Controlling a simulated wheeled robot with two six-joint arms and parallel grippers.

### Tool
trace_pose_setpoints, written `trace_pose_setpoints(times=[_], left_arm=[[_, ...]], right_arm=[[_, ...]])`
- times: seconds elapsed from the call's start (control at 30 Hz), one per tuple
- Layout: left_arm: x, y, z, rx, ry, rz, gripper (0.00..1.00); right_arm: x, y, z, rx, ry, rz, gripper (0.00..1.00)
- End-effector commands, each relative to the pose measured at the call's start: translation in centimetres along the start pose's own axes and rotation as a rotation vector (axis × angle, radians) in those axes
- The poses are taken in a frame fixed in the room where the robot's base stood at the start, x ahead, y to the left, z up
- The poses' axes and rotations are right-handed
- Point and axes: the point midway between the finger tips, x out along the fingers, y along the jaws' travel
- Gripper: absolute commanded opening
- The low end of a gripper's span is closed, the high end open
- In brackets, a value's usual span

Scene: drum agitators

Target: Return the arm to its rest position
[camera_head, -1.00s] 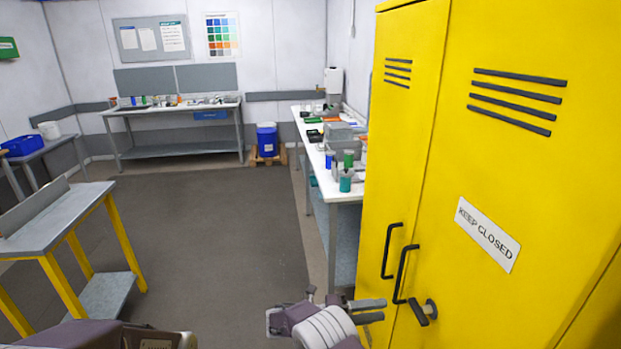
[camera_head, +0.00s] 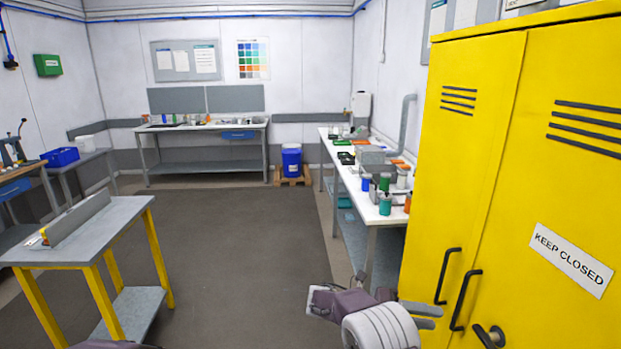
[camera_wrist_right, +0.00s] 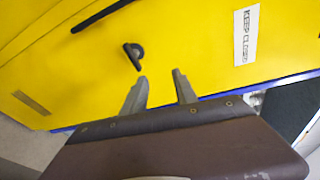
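My right gripper (camera_head: 424,316) is in front of the yellow cabinet (camera_head: 470,170), left of its lower turn handle (camera_head: 489,336). In the right wrist view my right gripper (camera_wrist_right: 158,88) has its two fingers apart with nothing between them. The turn handle (camera_wrist_right: 133,56) is ahead of the fingers, with a visible gap. The cabinet doors are shut, with two black pull handles (camera_head: 447,276) and a KEEP CLOSED sign (camera_head: 572,260). A small part of my left arm (camera_head: 108,344) shows at the bottom edge; its gripper is out of view.
A grey table with yellow legs (camera_head: 95,228) stands at left. A white bench (camera_head: 352,182) with jars and boxes runs along the right wall behind the cabinet. A blue drum (camera_head: 291,160) sits on a pallet at the back. The dark floor (camera_head: 235,240) between is clear.

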Motion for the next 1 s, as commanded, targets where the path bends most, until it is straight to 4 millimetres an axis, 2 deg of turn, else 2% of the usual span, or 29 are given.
trace_pose_setpoints(times=[0.03,0.17,0.27,0.33,0.37,0.4,0.5,0.6,0.7,0.8,0.9,1.0], left_arm=[[0.0,0.0,0.0,0.000,0.000,0.000,0.00],[0.0,0.0,0.0,0.000,0.000,0.000,0.00],[0.0,0.0,0.0,0.000,0.000,0.000,0.00],[0.0,0.0,0.0,0.000,0.000,0.000,0.00],[0.0,0.0,0.0,0.000,0.000,0.000,0.00],[0.0,0.0,0.0,0.000,0.000,0.000,0.00],[0.0,0.0,0.0,0.000,0.000,0.000,0.00],[0.0,0.0,0.0,0.000,0.000,0.000,0.00],[0.0,0.0,0.0,0.000,0.000,0.000,0.00],[0.0,0.0,0.0,0.000,0.000,0.000,0.00],[0.0,0.0,0.0,0.000,0.000,0.000,0.00],[0.0,0.0,0.0,0.000,0.000,0.000,0.00]], right_arm=[[1.1,-1.2,-0.6,0.012,0.033,0.031,0.35],[3.8,-2.9,-3.3,0.087,0.131,0.157,0.35],[5.7,-3.1,-7.2,0.249,0.252,0.311,0.35],[6.3,-2.0,-11.2,0.463,0.398,0.452,0.35],[6.0,-1.2,-13.3,0.585,0.486,0.514,0.35],[5.2,0.2,-16.1,0.777,0.631,0.586,0.35],[1.5,3.9,-21.2,1.251,1.043,0.649,0.35],[-2.2,7.0,-23.7,1.654,1.458,0.536,0.35],[-4.2,9.1,-24.2,1.950,1.776,0.313,0.35],[-5.1,9.6,-22.2,2.151,1.974,0.173,0.35],[-5.2,9.6,-21.4,2.236,2.048,0.093,0.35],[-5.2,9.6,-21.4,2.253,2.062,0.060,0.35]])
